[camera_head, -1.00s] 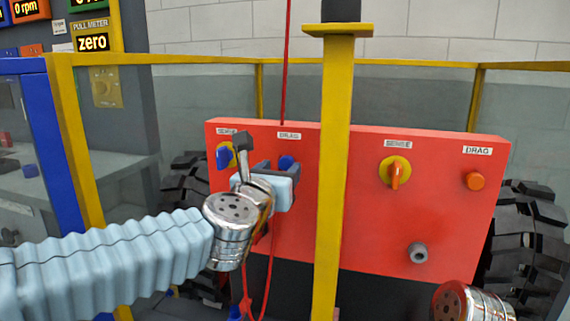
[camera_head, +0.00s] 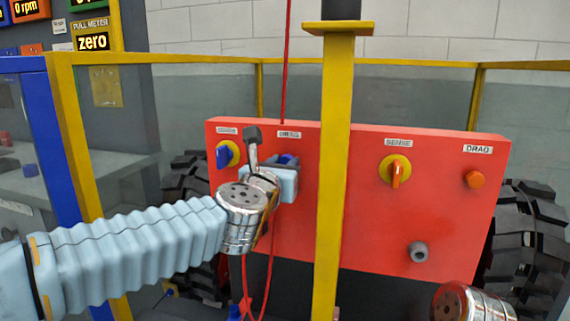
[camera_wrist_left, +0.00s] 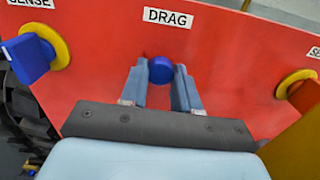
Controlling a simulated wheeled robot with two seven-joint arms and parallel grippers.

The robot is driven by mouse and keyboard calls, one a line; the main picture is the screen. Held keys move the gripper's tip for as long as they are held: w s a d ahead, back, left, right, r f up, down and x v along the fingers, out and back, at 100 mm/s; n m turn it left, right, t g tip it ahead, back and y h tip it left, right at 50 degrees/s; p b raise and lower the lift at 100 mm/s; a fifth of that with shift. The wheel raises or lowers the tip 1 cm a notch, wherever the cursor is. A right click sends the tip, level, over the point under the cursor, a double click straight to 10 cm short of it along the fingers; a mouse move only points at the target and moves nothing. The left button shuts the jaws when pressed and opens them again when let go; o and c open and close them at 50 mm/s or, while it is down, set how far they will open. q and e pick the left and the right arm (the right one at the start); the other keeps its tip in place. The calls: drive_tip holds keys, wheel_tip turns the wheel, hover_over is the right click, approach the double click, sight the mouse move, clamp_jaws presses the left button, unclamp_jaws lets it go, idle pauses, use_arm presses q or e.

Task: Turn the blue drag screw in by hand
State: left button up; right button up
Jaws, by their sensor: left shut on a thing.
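The blue drag screw (camera_head: 288,159) sits on the red panel (camera_head: 370,235) under a DRAG label. It is partly hidden behind my left gripper (camera_head: 279,170) in the head view. In the left wrist view, the round blue screw (camera_wrist_left: 161,69) shows between the tips of my left gripper (camera_wrist_left: 160,82), below the label. The left gripper is shut on the screw. My right gripper's fingers are not in view; only a metal wrist part shows at the lower right of the head view.
A blue sense switch (camera_head: 223,155) on a yellow disc is left of the screw. A yellow post (camera_head: 333,170) stands to the right. Beyond it are an orange sense switch (camera_head: 396,175) and an orange drag knob (camera_head: 475,180). A red cord (camera_head: 284,65) hangs above the panel.

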use_arm(q)
drive_tip(key=m+p, duration=0.1)
drive_tip(key=m, duration=0.1)
drive_tip(key=m+p, duration=0.1)
drive_tip(key=m, duration=0.1)
drive_tip(key=m+p, duration=0.1)
drive_tip(key=m, duration=0.1)
drive_tip(key=shift+r+m, duration=0.25)
drive_tip(key=shift+m, duration=0.95)
drive_tip(key=shift+f+m, duration=0.3)
drive_tip(key=shift+m, duration=0.3)
drive_tip(key=shift+r+m+p, duration=0.2)
drive_tip(key=shift+m+p, duration=0.6)
drive_tip(key=shift+m, duration=0.1)
drive_tip(key=shift+f+m, duration=0.2)
drive_tip(key=shift+m, duration=0.8)
drive_tip(key=m, duration=0.3)
drive_tip(key=shift+m, duration=1.5)
